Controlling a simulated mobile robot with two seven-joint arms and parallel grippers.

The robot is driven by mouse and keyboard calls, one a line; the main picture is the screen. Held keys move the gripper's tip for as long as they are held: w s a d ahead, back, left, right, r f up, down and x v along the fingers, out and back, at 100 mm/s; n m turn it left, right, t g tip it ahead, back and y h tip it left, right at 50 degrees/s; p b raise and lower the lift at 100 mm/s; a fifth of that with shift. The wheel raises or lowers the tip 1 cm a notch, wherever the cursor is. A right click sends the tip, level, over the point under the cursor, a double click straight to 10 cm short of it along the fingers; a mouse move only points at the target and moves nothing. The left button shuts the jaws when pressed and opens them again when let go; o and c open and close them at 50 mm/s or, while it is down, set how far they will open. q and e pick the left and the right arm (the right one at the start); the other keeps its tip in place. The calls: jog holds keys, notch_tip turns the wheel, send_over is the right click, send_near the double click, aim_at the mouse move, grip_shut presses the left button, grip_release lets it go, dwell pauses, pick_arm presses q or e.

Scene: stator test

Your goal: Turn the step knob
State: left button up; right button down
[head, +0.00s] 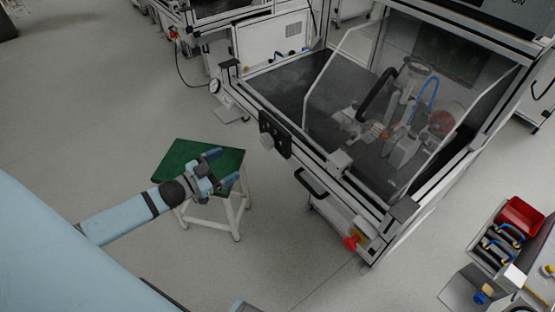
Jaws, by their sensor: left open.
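A round light-grey knob (267,142), which looks like the step knob, sits on a small black panel (278,134) on the front frame of the test bench. Its pointer and markings are too small to read. My left gripper (221,168) is open and empty. In the picture it is over the green-topped stool, to the left of the knob and slightly below it, clearly apart from it. The fingers point right, toward the bench front. My right gripper is not in view.
The stool (180,155) stands before the bench. A black handle (310,183) and a red stop button (351,243) project from the bench front. A clear guard covers the machine inside. A red bin (520,216) is at right. Floor is free at lower centre.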

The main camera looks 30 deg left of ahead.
aim_at(264, 143)
pick_arm(q)
jog(key=x, duration=1.2)
jog(key=shift+w+d+r, duration=0.1)
jog(key=shift+w+r, duration=0.05)
jog(key=shift+w, duration=0.2)
jog(key=shift+w+d, duration=0.3)
jog(key=shift+w, duration=0.3)
jog(key=shift+c, duration=0.5)
jog(key=c, duration=0.8)
